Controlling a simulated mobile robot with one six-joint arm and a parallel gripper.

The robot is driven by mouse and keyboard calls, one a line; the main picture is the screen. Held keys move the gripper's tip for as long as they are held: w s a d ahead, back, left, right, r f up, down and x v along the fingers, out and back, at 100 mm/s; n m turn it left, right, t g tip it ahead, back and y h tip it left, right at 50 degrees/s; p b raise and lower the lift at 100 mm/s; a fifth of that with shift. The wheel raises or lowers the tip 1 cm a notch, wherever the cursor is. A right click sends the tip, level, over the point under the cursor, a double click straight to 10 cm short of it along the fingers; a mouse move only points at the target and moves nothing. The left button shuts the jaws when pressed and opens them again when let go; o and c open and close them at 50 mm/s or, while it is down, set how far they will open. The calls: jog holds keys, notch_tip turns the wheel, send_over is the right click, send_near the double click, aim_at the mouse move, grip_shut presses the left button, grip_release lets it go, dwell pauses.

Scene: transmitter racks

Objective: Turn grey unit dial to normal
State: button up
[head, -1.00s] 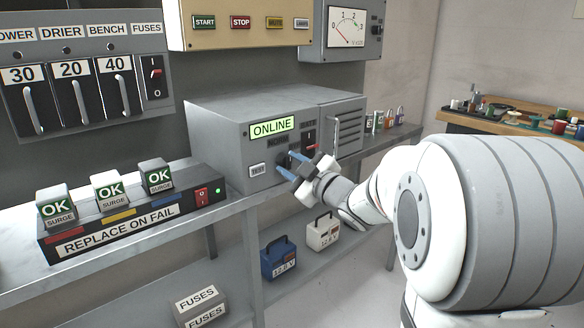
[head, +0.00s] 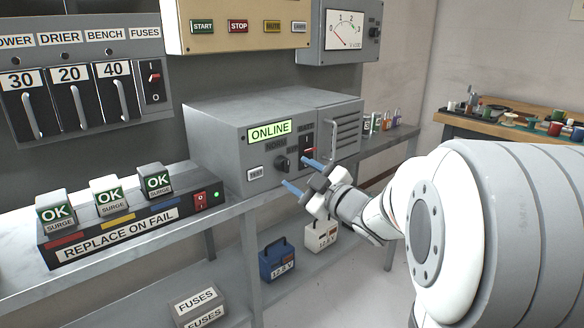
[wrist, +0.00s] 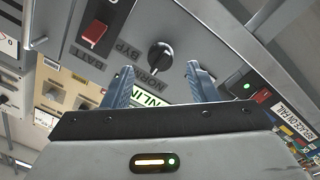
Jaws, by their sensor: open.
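The grey unit (head: 225,150) stands on the bench with a lit green ONLINE display (head: 269,130). Its black dial (head: 281,164) is on the front, below the display. The dial also shows in the wrist view (wrist: 160,57), with NORM, BYP and BATT labels beside it. I cannot tell for certain which label its pointer faces. My gripper (head: 298,174) is open and empty, in front of the dial and apart from it. In the wrist view its blue fingertips (wrist: 160,70) are spread to either side of the dial.
A red switch (wrist: 94,33) is near the dial, and a TEST button (head: 256,172) is left of it. The surge block strip (head: 130,225) lies on the bench at left. Blue and white batteries (head: 278,260) stand on the lower shelf.

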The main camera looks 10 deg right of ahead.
jog(key=v, duration=0.3)
jog(key=shift+s+d, duration=0.1)
jog(key=shift+s, duration=0.25)
jog(key=shift+p, duration=0.35)
jog(key=s+d+r+m+g+h+p, duration=0.1)
jog(key=d+r+m+g+h+p, duration=0.1)
jog(key=r+m+h+p, duration=0.45)
jog(key=s+d+r+m+g+h+p, duration=0.1)
jog(key=s+r+m+g+h+p, duration=0.2)
jog(key=p, duration=0.6)
jog(key=s+a+r+m+g+y+p, duration=0.1)
jog(key=s+a+r+g+p, duration=0.2)
jog(key=s+p, duration=0.4)
jog(key=s+a+r+m+g+p, duration=0.2)
jog(key=s+a+r+g+p, duration=0.2)
jog(key=s+p, duration=0.4)
jog(key=s+a+g, duration=0.1)
jog(key=s+g, duration=0.1)
jog(key=s, duration=0.1)
jog(key=shift+s+r+y+p, duration=0.2)
jog(key=shift+s+y+p, duration=0.1)
jog(key=shift+s+y, duration=0.05)
